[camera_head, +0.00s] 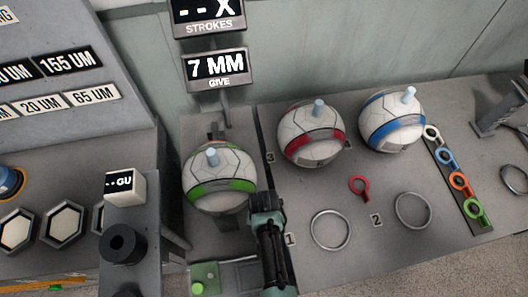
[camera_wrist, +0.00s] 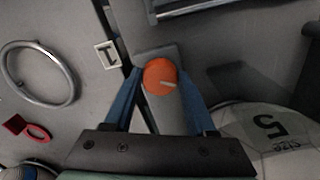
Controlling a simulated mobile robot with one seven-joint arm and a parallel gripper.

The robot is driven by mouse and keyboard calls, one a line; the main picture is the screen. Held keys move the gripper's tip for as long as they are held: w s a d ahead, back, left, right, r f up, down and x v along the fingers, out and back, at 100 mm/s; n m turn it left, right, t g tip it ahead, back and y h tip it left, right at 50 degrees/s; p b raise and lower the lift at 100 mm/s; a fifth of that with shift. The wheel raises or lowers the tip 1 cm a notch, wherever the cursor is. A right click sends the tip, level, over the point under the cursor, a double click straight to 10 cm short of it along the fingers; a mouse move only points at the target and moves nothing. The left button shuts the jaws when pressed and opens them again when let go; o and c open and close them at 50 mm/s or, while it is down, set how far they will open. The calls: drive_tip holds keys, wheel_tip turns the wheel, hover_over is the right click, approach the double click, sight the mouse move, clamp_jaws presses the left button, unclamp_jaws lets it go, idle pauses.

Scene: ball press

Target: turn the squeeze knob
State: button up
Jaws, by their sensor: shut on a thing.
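The squeeze knob (camera_wrist: 161,76) is a round orange cap with a pale pointer line, in the wrist view. It sits between the two blue fingers of my gripper (camera_wrist: 163,98), which is shut on it. In the head view my gripper (camera_head: 264,203) is just right of the green-and-white ball (camera_head: 219,172), at the front of the press, and hides the knob. The ball sits in the press with a pale blue peg on top. The give display (camera_head: 217,67) reads 7 MM. The strokes display (camera_head: 209,12) shows dashes and an X.
Right of the press, a red ball (camera_head: 308,139) and a blue ball (camera_head: 391,123) stand on the bench. Empty metal rings (camera_head: 330,231) and a red tag (camera_head: 359,187) lie before them. Coloured tags (camera_head: 459,182) line a dark strip. A grey console (camera_head: 75,170) stands left.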

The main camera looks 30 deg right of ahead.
idle(0.3)
drive_tip(key=o, duration=1.3)
drive_tip(key=shift+o, duration=0.2)
drive_tip(key=shift+r, duration=0.1)
wheel_tip(320, 180, up, 13)
drive_tip(key=shift+p, duration=0.35)
